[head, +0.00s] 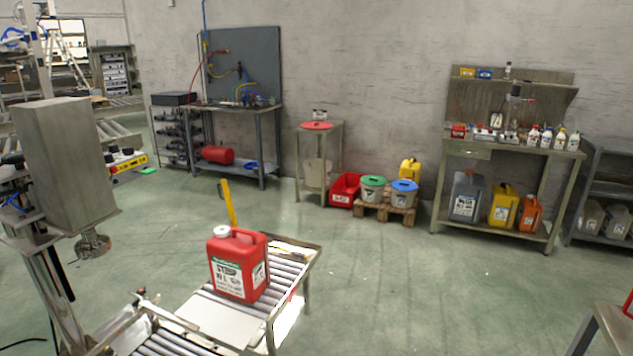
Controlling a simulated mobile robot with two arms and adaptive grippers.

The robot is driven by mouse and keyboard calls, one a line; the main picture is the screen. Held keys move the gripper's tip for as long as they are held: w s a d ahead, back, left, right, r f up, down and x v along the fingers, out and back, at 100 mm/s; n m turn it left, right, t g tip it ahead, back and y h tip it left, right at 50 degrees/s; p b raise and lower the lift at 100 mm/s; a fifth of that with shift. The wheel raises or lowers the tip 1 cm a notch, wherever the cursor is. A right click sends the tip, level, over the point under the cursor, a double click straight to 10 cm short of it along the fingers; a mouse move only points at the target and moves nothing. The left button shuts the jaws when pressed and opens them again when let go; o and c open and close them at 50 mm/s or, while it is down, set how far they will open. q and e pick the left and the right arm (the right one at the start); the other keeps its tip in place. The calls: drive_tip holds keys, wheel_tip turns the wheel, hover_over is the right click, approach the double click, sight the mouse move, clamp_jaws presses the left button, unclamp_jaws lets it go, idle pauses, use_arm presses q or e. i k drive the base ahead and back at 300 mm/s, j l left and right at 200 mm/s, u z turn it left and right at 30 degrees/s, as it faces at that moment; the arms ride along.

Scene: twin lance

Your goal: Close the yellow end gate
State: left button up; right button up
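A yellow bar (229,204), which looks like the end gate, stands up at a slight tilt at the far left side of the roller conveyor (206,316). Its lower end is hidden behind a red canister (238,264). The canister has a white cap and stands upright on the rollers near the conveyor's far end. From this view I cannot tell how the gate is hinged. Neither of my grippers shows in the head view.
A grey machine head (67,165) on a post stands left of the conveyor. Workbenches (509,154), a small stand (319,160) and a pallet with buckets (384,208) line the back wall. A table corner (611,325) shows at lower right. Open floor lies between.

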sight(224, 184)
drive_tip(key=i+l+z, duration=0.35)
drive_tip(key=i, duration=0.7)
drive_tip(key=i+j+z, duration=0.2)
drive_tip(key=i+z, duration=0.15)
drive_tip(key=i, duration=0.7)
drive_tip(key=i+l+u, duration=0.15)
drive_tip(key=i, duration=2)
drive_tip(key=i+j+u, duration=0.1)
drive_tip(key=i+u, duration=0.35)
drive_tip(key=i+l+u, duration=0.15)
drive_tip(key=i+u, duration=0.3)
drive_tip(key=i, duration=0.15)
drive_tip(key=i+l+u, duration=0.25)
drive_tip(key=i+u, duration=0.2)
drive_tip(key=i+j+u, duration=0.3)
drive_tip(key=i+u, duration=0.65)
drive_tip(key=i, duration=0.25)
drive_tip(key=i+l+u, duration=0.1)
drive_tip(key=i+u, duration=0.4)
drive_tip(key=i+z, duration=0.1)
drive_tip(key=i, duration=2.05)
drive_tip(key=u, duration=0.4)
drive_tip(key=i+u, duration=0.1)
drive_tip(key=u, duration=0.75)
drive_tip(key=l+u, duration=0.1)
drive_tip(key=u, duration=0.3)
drive_tip(key=l+u, duration=0.1)
drive_tip(key=u, duration=2.3)
drive_tip(key=i+u, duration=0.1)
drive_tip(key=i, duration=0.15)
